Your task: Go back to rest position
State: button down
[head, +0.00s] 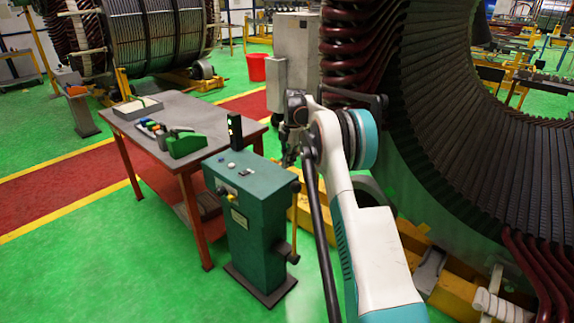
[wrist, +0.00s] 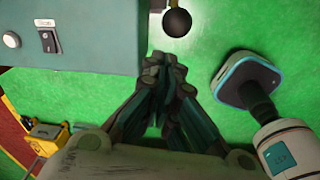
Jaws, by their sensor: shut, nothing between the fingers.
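My gripper (wrist: 164,65) points down the middle of the wrist view with its fingertips together and nothing between them. Green floor shows around it. In the head view my gripper (head: 290,155) is small and dark, partly hidden by my white and teal arm. It hangs beside the green control cabinet, to the right of the cabinet's top. The green control cabinet (head: 250,220) stands upright on a dark base plate. In the wrist view its panel (wrist: 80,35) shows a switch and a white button at upper left.
A worktable (head: 190,105) with a tray and tools stands left of the cabinet. A large stator (head: 440,110) with dark red windings rises at the right. A dark ball knob (wrist: 177,22) is close ahead of the fingertips in the wrist view. Green floor at left is open.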

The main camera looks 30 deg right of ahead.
dwell(0.4)
jog(key=s+a+r+m+t+h+b, duration=0.1)
jog(key=s+a+r+m, duration=0.35)
jog(key=a+r, duration=0.4)
jog(key=s+a+r+m+t, duration=0.1)
jog(key=s+a+r+m, duration=0.2)
jog(key=s+a+r, duration=0.5)
jog(key=s+a+r+m+t, duration=0.1)
jog(key=s+a+r+m, duration=0.1)
jog(key=s+a, duration=0.3)
jog(key=s+a+r+m+t, duration=0.1)
jog(key=s+a+r+m, duration=0.15)
jog(key=s, duration=0.45)
jog(key=s+a+f+m+t, duration=0.1)
jog(key=s+a+f+m, duration=0.2)
jog(key=s, duration=0.7)
jog(key=s+a+f+m+t+b, duration=0.1)
jog(key=s+a+f+m, duration=0.2)
jog(key=s+f, duration=0.3)
jog(key=shift+s+f+m+t+b, duration=0.25)
jog(key=shift+s+m, duration=0.55)
jog(key=shift+s, duration=1.25)
jog(key=shift+a, duration=0.1)
